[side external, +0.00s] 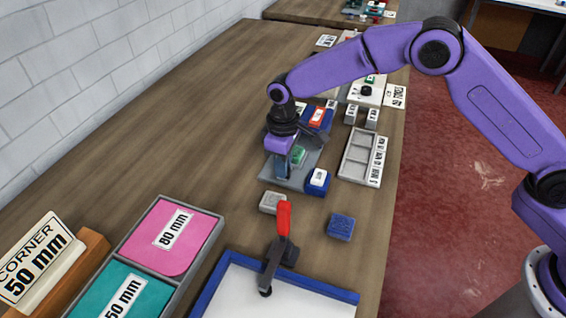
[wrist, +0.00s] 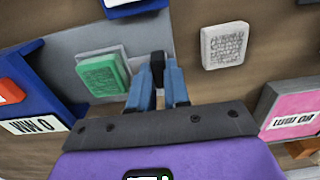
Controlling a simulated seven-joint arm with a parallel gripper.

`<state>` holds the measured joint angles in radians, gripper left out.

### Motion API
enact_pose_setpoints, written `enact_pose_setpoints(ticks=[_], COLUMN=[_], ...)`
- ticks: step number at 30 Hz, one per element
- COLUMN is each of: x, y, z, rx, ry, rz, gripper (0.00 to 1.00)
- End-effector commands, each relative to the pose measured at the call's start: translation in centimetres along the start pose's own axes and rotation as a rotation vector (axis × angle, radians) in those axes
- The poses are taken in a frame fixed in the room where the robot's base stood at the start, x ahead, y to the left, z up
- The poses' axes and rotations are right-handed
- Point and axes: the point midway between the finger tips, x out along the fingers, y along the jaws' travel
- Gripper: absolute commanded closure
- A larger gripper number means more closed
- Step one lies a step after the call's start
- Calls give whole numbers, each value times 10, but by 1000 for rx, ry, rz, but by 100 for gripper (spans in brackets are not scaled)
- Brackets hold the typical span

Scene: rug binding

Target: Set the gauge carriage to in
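My gripper (side external: 284,174) points down over the near left edge of a grey gauge plate (side external: 304,179). In the wrist view, its two blue fingers (wrist: 159,76) are close together at either side of a small dark upright piece (wrist: 158,58). This piece may be the carriage's handle; I cannot tell whether the fingers press on it. A green block (wrist: 103,73) with a ribbed top lies on the plate, left of the fingers; it also shows behind my gripper in the side view (side external: 298,155). No part clearly reads as the carriage, and no "in" mark is legible.
A pale grey block (side external: 272,202) and a blue textured block (side external: 341,227) lie nearer. A grey compartment tray (side external: 352,172) lies right.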

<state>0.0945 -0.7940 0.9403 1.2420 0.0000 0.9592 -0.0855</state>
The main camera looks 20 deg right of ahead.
Motion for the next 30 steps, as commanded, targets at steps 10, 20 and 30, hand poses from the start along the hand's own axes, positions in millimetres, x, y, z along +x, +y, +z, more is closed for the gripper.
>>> enact_pose_setpoints(ticks=[10,20,30], x=[-1,-1,-1], y=[28,92,107], z=[-1,-1,-1], rx=[3,3,0], ry=[2,3,5], rz=[1,1,4], gripper=[100,100,100])
